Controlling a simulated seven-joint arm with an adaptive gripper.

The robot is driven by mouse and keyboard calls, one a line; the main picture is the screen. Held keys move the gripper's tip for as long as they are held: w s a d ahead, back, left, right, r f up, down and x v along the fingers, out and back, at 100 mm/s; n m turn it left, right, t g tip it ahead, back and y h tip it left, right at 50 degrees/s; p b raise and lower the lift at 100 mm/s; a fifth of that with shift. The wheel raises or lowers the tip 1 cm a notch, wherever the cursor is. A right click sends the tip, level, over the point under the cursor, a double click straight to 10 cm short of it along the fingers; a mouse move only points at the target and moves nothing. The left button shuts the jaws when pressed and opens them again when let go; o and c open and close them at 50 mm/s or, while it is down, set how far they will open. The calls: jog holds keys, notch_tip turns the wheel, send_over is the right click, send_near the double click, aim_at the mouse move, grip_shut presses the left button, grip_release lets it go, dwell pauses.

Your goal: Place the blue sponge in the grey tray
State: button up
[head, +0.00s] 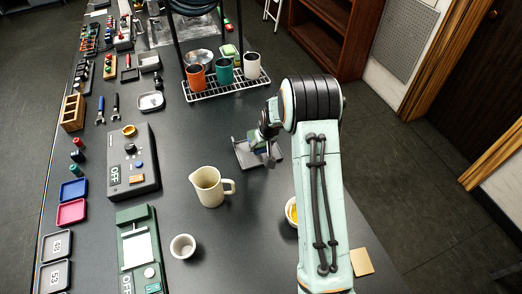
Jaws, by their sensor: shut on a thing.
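My gripper (264,146) is at the middle right of the head view, low over a flat grey tray (243,158) on the dark table. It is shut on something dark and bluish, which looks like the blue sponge. The gripper and arm hide most of it. I cannot tell whether the sponge touches the tray. No other blue sponge is in clear view.
A cream pitcher (208,187) and a white cup (182,246) stand left of my arm. A wire rack (228,88) with several mugs stands behind the gripper. A bowl (291,211) is partly behind my arm. A tan square (361,262) lies at the right edge.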

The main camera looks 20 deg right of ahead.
aim_at(261, 151)
jog(key=shift+w+f, duration=0.25)
jog(key=shift+f, duration=0.1)
jog(key=shift+w+f, duration=0.2)
jog(key=shift+f, duration=1.5)
jog(key=o, duration=0.7)
jog(key=shift+f, duration=0.1)
jog(key=v, duration=1.1)
jog(key=s+a+r+g, duration=0.1)
jog(key=s+a+r, duration=0.35)
jog(key=s, duration=0.25)
jog(key=s+a+r+g, duration=0.1)
jog(key=s+a+r, duration=0.2)
jog(key=s+r, duration=0.35)
jog(key=s+a+g, duration=0.1)
jog(key=s, duration=0.5)
jog(key=s+a+r, duration=0.1)
jog(key=s, duration=0.5)
jog(key=s+a+r+n+g, duration=0.1)
jog(key=s+a, duration=0.1)
jog(key=s, duration=0.5)
jog(key=shift+g+y, duration=0.3)
jog(key=shift+y, duration=0.1)
